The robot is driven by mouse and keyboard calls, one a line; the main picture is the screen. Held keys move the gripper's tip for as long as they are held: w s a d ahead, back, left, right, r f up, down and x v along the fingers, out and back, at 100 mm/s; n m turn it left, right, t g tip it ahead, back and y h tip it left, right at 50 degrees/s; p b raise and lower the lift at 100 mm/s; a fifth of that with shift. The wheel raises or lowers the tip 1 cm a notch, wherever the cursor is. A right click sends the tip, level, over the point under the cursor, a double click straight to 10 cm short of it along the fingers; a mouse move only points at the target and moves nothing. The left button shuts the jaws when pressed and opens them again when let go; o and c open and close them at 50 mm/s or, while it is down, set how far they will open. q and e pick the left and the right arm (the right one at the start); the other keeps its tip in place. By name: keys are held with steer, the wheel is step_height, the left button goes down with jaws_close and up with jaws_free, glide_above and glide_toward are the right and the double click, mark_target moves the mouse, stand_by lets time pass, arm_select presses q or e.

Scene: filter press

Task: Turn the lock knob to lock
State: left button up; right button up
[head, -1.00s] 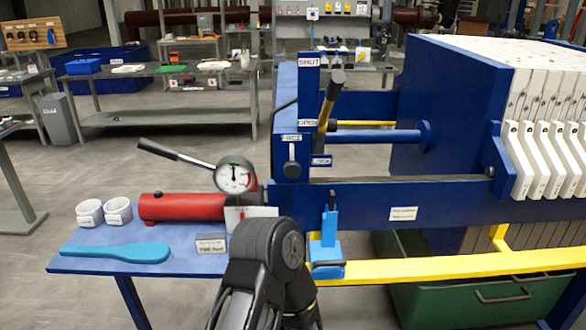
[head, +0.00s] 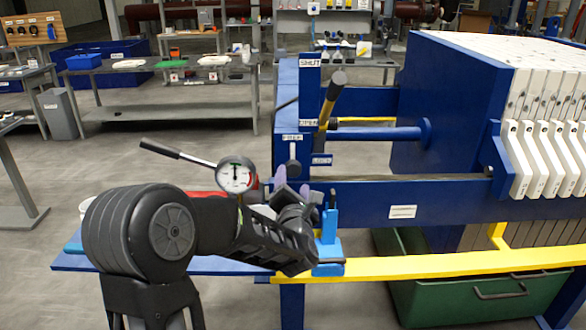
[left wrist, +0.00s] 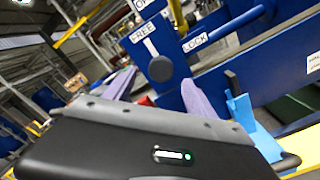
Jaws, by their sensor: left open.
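The lock knob (head: 293,168) is a dark round knob on the blue end frame of the press, below the FREE label (head: 292,138) and left of the LOCK label (head: 321,160). In the left wrist view the knob (left wrist: 160,68) has a white pointer line toward FREE. My left gripper (head: 291,188) is just below and in front of the knob, its two purple-grey fingers apart. In the left wrist view the open fingers (left wrist: 160,95) stand on either side below the knob, apparently not gripping it. My right gripper is out of view.
A pressure gauge (head: 237,176) with a black-handled lever is left of the knob. A blue clamp-like fitting (head: 329,240) stands close right of my gripper. A lever with a yellow shaft (head: 328,105) rises above. My left arm covers much of the blue side table (head: 75,262).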

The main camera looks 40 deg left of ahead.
mark_target(293, 170)
arm_select(q)
steer(key=shift+w, duration=0.1)
steer(key=p+x, duration=0.2)
steer(key=x, duration=0.4)
steer(key=shift+w+a+p, duration=0.2)
steer(key=shift+p, duration=0.1)
steer(key=shift+w+a, duration=0.35)
steer(key=shift+w, duration=0.1)
steer(key=shift+c, duration=0.2)
steer(key=shift+f, duration=0.1)
steer(key=c, duration=1.3)
